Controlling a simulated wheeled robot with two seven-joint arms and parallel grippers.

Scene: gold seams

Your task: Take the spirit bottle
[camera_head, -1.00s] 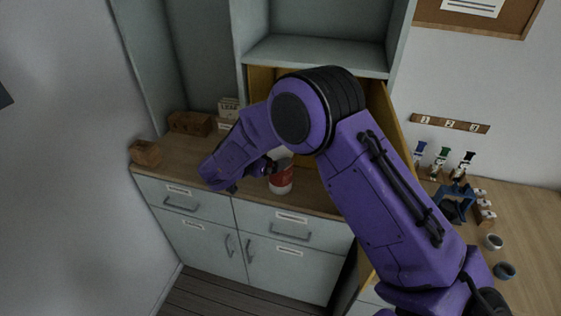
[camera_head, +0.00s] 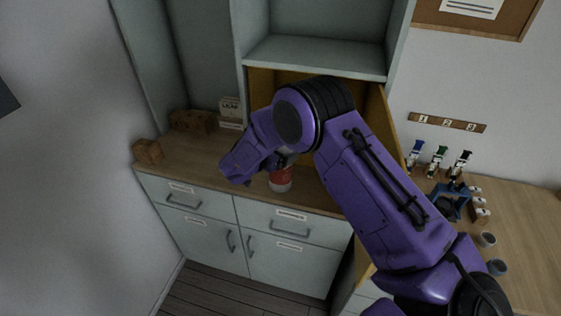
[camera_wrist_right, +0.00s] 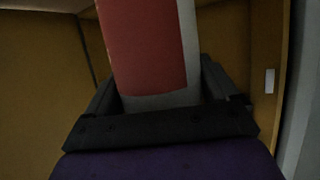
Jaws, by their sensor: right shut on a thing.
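The spirit bottle (camera_head: 281,181), pale with a red label, stands out below my right forearm, over the front of the wooden counter. Its upper part is hidden behind my wrist. My right gripper (camera_head: 272,164) is shut on it. In the right wrist view the bottle (camera_wrist_right: 150,45) fills the space between the two fingers of the gripper (camera_wrist_right: 160,90), and its red label and pale side show. I cannot tell whether its base touches the counter. My left gripper is not in view.
The counter (camera_head: 180,150) holds brown blocks (camera_head: 147,151) and a small white labelled box (camera_head: 231,110) at the left. An open yellow-lined cabinet (camera_head: 262,85) stands behind my arm. At right, a desk holds small bottles (camera_head: 437,158), a blue stand (camera_head: 449,203) and cups (camera_head: 488,239).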

